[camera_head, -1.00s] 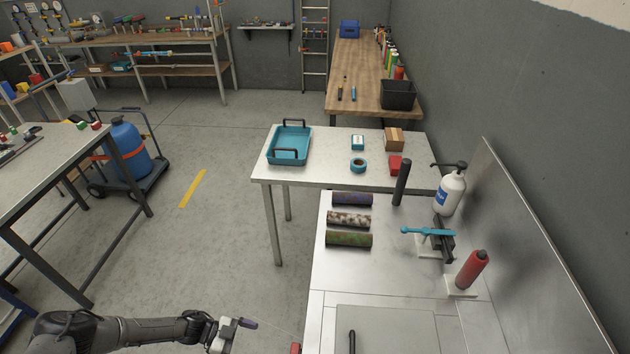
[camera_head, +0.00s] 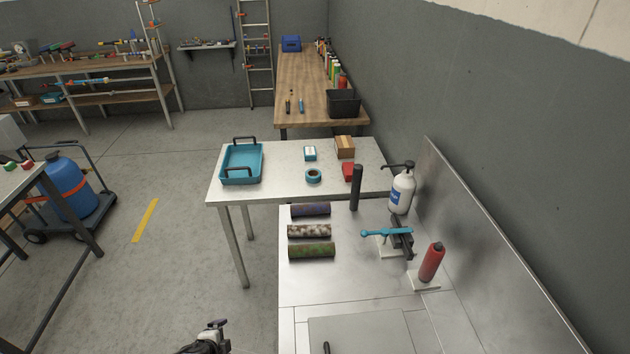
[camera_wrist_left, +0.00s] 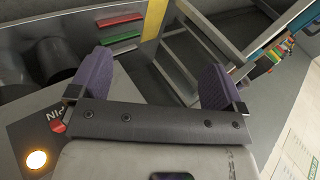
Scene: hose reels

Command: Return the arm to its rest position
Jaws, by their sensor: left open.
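My left arm shows only at the bottom edge of the head view, with my left gripper (camera_head: 216,324) low over the grey floor, left of the metal bench. In the left wrist view my left gripper (camera_wrist_left: 156,88) has its two purple fingers spread wide apart. Nothing is between them. Most of the left arm is below the head view's edge. My right arm and gripper are not in view.
The metal bench (camera_head: 345,283) holds several dark rolls, a blue-handled clamp (camera_head: 387,233), a red bottle (camera_head: 432,262) and a white pump bottle (camera_head: 402,190). Behind it, a table carries a teal tray (camera_head: 242,163). A blue tank (camera_head: 68,188) stands on a cart at left. Floor between is clear.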

